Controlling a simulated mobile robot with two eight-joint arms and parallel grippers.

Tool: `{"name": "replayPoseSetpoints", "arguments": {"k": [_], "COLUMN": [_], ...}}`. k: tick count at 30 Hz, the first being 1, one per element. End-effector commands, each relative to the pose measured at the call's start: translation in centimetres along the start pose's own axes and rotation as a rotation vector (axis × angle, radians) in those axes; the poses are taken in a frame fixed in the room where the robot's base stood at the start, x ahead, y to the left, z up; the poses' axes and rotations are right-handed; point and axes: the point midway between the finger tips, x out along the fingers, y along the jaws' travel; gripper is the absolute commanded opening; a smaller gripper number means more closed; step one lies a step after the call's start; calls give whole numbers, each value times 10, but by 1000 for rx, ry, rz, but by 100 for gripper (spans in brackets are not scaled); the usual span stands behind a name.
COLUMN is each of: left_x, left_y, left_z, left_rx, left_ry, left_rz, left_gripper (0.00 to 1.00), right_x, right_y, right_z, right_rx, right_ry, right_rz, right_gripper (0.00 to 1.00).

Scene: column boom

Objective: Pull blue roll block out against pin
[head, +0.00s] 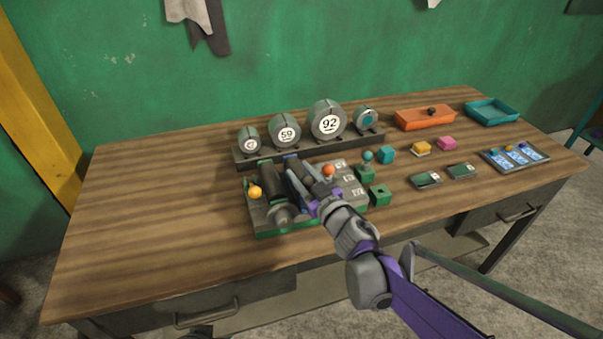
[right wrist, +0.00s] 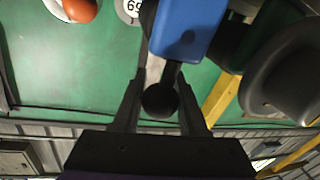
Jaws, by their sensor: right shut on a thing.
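The blue roll block (right wrist: 188,30) fills the top of the right wrist view, with a short dark stem and a black ball knob (right wrist: 160,99) on its near side. My right gripper (right wrist: 160,90) is shut on this knob, one finger on each side. In the head view my right gripper (head: 308,195) reaches into the middle of the grey and green roller fixture (head: 262,215) on the table and hides part of it. The pin cannot be made out clearly. My left gripper is not in view.
The fixture carries an orange knob (head: 255,191) and a red knob (head: 329,170). Behind it stands a rack of round dials (head: 285,130). To the right are small coloured blocks, an orange tray (head: 425,119) and a teal tray (head: 491,111). The table's left side is clear.

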Motion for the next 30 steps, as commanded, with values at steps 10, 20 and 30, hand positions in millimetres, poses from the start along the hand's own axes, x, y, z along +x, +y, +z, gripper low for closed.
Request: {"name": "replayPoseSetpoints", "arguments": {"k": [10,20,30], "left_x": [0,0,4], "left_y": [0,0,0], "left_z": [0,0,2], "left_rx": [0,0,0], "left_ry": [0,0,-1], "left_rz": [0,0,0], "left_gripper": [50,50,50], "right_x": [0,0,-2], "right_y": [0,0,11], "right_z": [0,0,4], "right_rx": [0,0,0], "right_ry": [0,0,-1], "right_rz": [0,0,5], "right_gripper": [0,0,0]}}
